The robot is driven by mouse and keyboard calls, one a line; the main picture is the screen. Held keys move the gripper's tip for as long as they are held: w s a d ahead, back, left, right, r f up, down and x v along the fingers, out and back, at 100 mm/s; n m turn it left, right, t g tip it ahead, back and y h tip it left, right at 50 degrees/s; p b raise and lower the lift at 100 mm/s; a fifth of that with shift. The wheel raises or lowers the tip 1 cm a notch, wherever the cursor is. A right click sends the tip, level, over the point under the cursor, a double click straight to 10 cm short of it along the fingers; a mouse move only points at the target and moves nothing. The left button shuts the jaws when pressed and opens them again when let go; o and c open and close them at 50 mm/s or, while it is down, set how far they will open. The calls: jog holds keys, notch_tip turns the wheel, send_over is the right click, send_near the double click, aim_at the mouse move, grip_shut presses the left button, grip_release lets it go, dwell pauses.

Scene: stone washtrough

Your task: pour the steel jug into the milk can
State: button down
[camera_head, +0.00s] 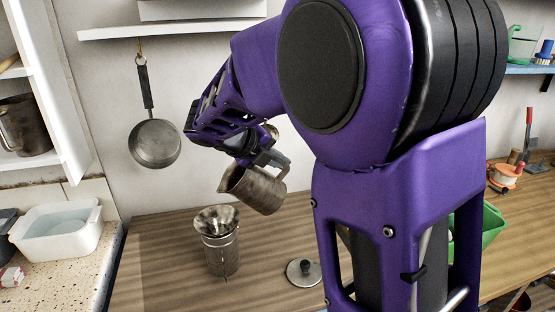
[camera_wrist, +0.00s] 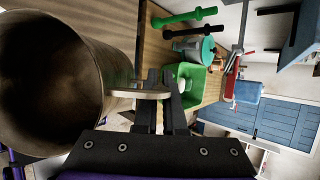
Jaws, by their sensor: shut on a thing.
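The steel jug (camera_head: 258,189) is in my gripper (camera_head: 273,160), held above the wooden counter and tilted with its mouth toward the lower left. In the wrist view the jug (camera_wrist: 55,85) fills the left side, and my gripper (camera_wrist: 163,90) is shut on its handle. The milk can (camera_head: 221,250) stands upright on the counter, below and left of the jug. A metal funnel-like piece (camera_head: 216,219) sits in its top. The jug's mouth is above and apart from it. No liquid stream shows.
A round metal lid with a knob (camera_head: 303,271) lies on the counter right of the can. A white basin (camera_head: 57,231) stands at the left. A pan (camera_head: 154,143) hangs on the wall. A green bin (camera_head: 493,226) is partly hidden behind my arm.

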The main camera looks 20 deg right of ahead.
jog(key=shift+d+f+y+b, duration=0.35)
jog(key=shift+d+y, duration=0.05)
jog(key=shift+y, duration=0.1)
jog(key=shift+d+r+p, duration=0.1)
jog(key=shift+r+p, duration=0.1)
jog(key=shift+p, duration=0.55)
jog(key=shift+d+f+m+y, duration=0.15)
jog(key=shift+f+m+y, duration=0.15)
jog(key=shift+f+y, duration=0.3)
